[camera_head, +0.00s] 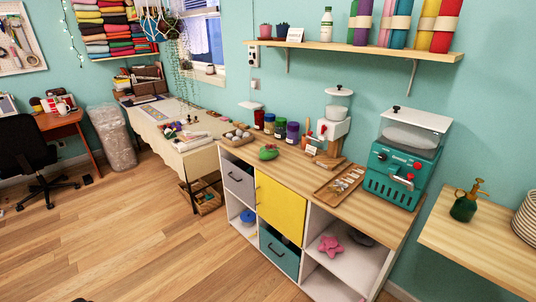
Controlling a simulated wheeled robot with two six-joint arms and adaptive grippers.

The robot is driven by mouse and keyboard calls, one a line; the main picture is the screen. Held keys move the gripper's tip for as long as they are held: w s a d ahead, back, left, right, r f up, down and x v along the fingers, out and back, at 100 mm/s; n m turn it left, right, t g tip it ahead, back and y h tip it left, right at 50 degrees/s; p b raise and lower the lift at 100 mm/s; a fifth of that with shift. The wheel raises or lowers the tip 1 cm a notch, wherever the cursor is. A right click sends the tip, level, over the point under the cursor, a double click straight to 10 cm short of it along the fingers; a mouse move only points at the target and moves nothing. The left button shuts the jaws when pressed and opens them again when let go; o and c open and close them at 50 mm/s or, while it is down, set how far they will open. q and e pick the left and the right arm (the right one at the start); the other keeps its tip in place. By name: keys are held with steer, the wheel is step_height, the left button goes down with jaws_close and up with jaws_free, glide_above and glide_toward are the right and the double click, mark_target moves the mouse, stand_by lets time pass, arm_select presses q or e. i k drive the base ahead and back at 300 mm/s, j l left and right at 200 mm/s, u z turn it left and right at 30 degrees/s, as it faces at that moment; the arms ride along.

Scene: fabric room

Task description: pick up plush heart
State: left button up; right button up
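I cannot pick out a clear heart shape in the head view.
The cabinet has a yellow door (280,208), a grey drawer (239,182) and a teal drawer (279,252). A teal machine (402,172), a wooden tray (340,181) and jars stand on top. Wooden floor (150,240) is clear in front.

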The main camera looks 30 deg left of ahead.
mark_target(265, 155)
steer(key=j, duration=0.45)
steer(key=i+j+u, duration=0.15)
steer(key=j, duration=0.75)
steer(key=i+j+u, duration=0.1)
steer(key=j, duration=0.35)
steer(key=i+j, duration=0.1)
steer(key=j, duration=0.35)
steer(key=u, duration=0.05)
